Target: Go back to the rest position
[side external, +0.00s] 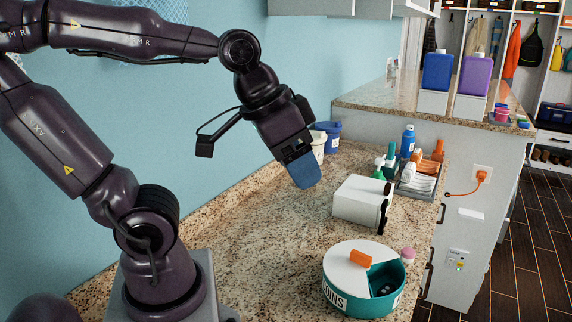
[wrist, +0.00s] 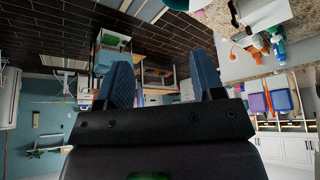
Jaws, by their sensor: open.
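My gripper (side external: 304,172) hangs above the granite counter (side external: 260,215) in the side external view, tilted down and to the right. Its blue fingers overlap in that view. In the wrist view my gripper (wrist: 163,85) shows two blue fingers standing apart with nothing between them. It is open and empty, and it touches nothing that I can see.
A round teal and white tin (side external: 347,292) with an orange piece on its lid stands at the front. A white box (side external: 358,203) stands behind it. A grey caddy (side external: 415,187) with bottles, a blue cup (side external: 329,136) and a white cup (side external: 318,148) stand farther back. The counter's left part is clear.

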